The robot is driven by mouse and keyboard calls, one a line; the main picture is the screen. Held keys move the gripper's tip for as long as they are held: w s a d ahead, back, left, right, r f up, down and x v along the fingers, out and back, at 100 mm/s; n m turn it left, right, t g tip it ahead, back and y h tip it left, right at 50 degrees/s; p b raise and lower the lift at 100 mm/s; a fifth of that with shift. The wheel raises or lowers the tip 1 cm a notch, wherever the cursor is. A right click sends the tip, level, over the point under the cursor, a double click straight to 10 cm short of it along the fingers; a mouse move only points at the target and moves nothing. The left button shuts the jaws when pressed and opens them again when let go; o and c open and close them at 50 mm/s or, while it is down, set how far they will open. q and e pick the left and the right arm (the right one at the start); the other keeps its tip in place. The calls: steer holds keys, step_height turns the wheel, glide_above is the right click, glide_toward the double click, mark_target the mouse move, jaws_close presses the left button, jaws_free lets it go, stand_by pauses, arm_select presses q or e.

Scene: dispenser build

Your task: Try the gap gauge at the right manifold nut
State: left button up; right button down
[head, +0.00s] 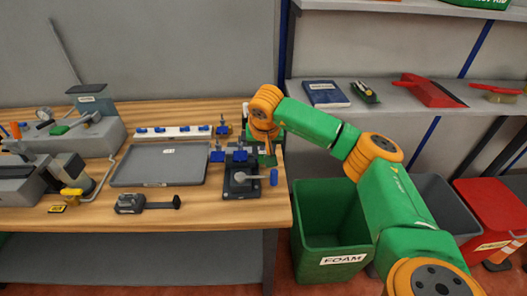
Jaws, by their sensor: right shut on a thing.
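My right gripper (268,146) points down behind the right side of a dark clamp fixture (240,186) near the table's right end. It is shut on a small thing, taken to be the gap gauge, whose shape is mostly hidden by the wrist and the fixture. The fixture holds the manifold, with blue nuts; a left blue nut (217,155) and a right blue nut (253,151) show. The gripper is close to the right nut; I cannot tell whether the gauge touches it. My left gripper is not in view.
A grey tray (160,168) lies left of the fixture, with a black tool (146,203) in front. A white rail (172,133) with blue parts lies behind. A blue handle (273,177) sticks out right of the fixture. A green foam bin (331,226) stands right of the table.

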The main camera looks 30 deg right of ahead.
steer(key=shift+f+b, duration=0.5)
steer(key=shift+f, duration=0.3)
steer(key=shift+w+d+r+p, duration=0.1)
steer(key=shift+w+d+p, duration=0.3)
steer(key=shift+w, duration=0.4)
stand_by(0.4)
steer(key=shift+s+a, duration=0.4)
steer(key=shift+s, duration=0.45)
step_height(320, 180, up, 5)
steer(key=p, duration=0.4)
steer(key=shift+r+p, duration=0.1)
steer(key=shift+p, duration=0.2)
